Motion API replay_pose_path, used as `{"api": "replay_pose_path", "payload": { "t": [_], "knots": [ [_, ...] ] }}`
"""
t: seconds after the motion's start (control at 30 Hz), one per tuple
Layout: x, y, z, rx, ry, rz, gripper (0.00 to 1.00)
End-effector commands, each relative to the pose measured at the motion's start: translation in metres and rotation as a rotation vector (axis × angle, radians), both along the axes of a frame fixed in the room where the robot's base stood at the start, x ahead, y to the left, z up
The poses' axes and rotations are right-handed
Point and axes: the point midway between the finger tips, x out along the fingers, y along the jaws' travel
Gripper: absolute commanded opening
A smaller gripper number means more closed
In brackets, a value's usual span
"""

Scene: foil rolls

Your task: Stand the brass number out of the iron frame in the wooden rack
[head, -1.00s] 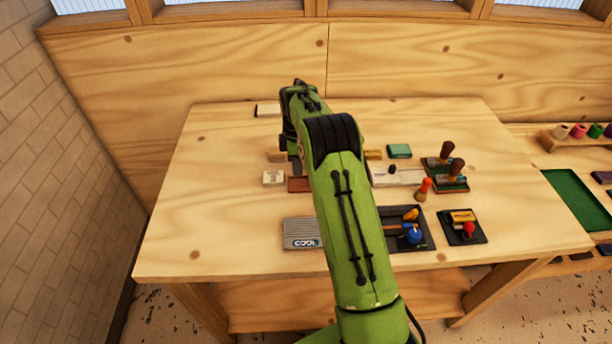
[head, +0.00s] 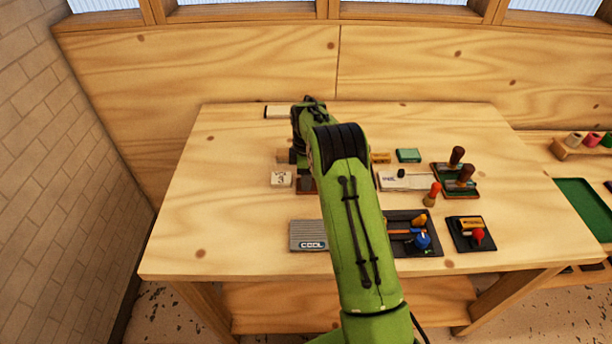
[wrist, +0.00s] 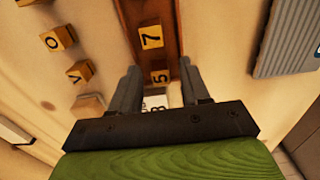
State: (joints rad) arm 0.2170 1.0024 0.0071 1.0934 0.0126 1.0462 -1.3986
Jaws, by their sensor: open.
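My gripper (wrist: 160,78) is open, its two grey fingers apart, over one end of a reddish-brown wooden rack (wrist: 128,14). In the rack are a brass block with a 7 (wrist: 151,37) and a smaller-looking one with a 5 (wrist: 160,76). A pale piece with a dark 8-like mark (wrist: 157,107) shows between the fingers; I cannot tell whether they touch it. In the head view the rack (head: 306,186) is mostly behind my arm, and the fingertips are hidden. I cannot make out an iron frame for certain.
Brass blocks marked O (wrist: 59,38) and V (wrist: 80,72) lie left of the rack in the wrist view. A grey ridged plate (head: 308,234), a white block marked 3 (head: 282,179) and black tool trays (head: 471,235) are on the table. The table's left side is clear.

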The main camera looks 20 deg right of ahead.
Motion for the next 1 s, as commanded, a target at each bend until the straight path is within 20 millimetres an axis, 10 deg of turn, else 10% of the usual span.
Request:
{"api": "replay_pose_path", "payload": {
  "t": [0.73,1.0],
  "knots": [
    [-0.005,0.005,0.140,-0.002,-0.018,-0.029,0.46],
    [-0.088,0.052,0.248,0.018,-0.165,-0.373,0.46]
  ]
}}
